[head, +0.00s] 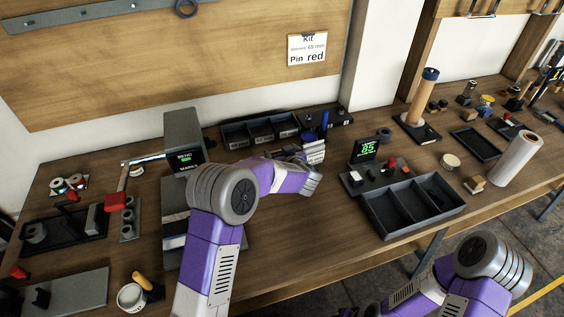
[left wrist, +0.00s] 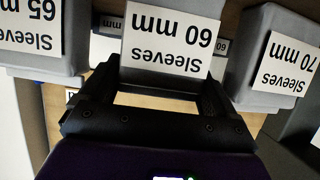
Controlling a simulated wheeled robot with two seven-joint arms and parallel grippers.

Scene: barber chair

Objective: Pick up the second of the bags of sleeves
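In the left wrist view three grey sleeve packs show upside down: the 60 mm one (left wrist: 172,42) in the middle, the 65 mm one (left wrist: 30,30) at left and the 70 mm one (left wrist: 285,65) at right. My left gripper (left wrist: 160,85) has its fingers spread, one toward each side of the 60 mm pack. I cannot tell whether they touch it. In the head view my left gripper (head: 312,152) is at the back of the bench, over small pale things too small to read. My right gripper is out of view; only its arm shows at lower right.
A black compartment tray (head: 260,130) stands left of my left gripper. A grey machine (head: 184,142) is at left. The bench middle is clear.

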